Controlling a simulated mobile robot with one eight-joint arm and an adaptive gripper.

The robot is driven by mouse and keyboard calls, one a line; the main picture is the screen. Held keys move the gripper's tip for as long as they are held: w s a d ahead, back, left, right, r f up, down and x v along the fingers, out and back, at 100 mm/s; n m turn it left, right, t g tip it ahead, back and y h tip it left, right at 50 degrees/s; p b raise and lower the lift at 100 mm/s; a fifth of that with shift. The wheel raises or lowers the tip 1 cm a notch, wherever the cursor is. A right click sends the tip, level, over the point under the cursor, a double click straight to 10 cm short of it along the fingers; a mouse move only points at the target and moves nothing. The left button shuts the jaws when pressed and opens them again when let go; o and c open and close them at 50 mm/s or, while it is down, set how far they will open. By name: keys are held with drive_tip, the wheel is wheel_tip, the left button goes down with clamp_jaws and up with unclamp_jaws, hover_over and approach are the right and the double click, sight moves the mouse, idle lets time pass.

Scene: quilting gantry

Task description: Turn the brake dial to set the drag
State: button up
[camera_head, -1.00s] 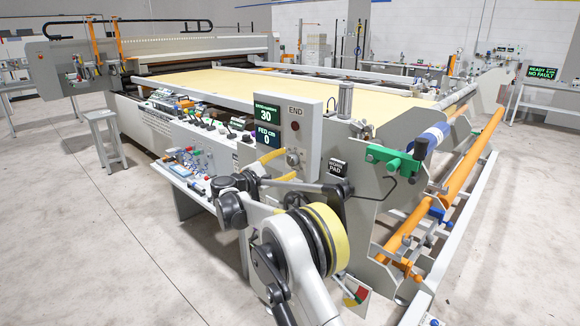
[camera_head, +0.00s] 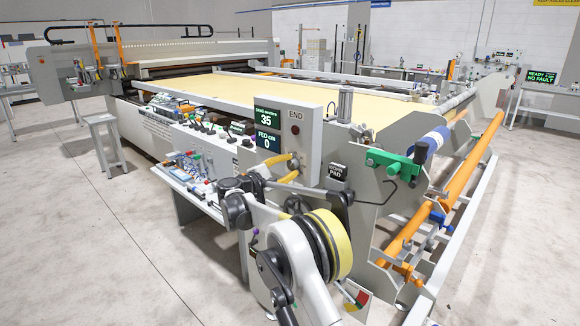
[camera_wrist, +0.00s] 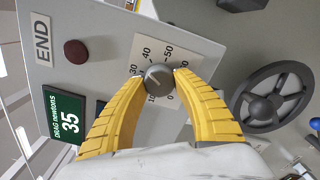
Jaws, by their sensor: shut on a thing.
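The brake dial (camera_wrist: 159,78) is a dark grey round knob on a white scale plate (camera_wrist: 150,48) with printed numbers, in the wrist view. My gripper (camera_wrist: 160,76) has its two yellow fingers closed on the dial from both sides. In the head view my gripper (camera_head: 291,166) reaches the front of the grey END panel (camera_head: 311,150), and the dial is mostly hidden there. The drag display (camera_wrist: 66,117) reads 35 newtons, and it also shows in the head view (camera_head: 268,115). The FED cm display (camera_head: 269,141) reads 0.
A dark red round button (camera_wrist: 76,51) sits beside the END label. A grey spoked handwheel (camera_wrist: 272,98) is to the right of the dial in the wrist view. A green clamp (camera_head: 393,161) and an orange roller (camera_head: 440,212) lie right of the panel.

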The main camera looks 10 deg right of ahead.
drive_tip(key=shift+o, duration=0.2)
drive_tip(key=shift+m+p, duration=0.4)
drive_tip(key=shift+m, duration=1)
drive_tip(key=o, duration=1.2)
drive_tip(key=shift+w, duration=0.1)
drive_tip(key=shift+c, duration=0.2)
drive_tip(key=v, duration=1.2)
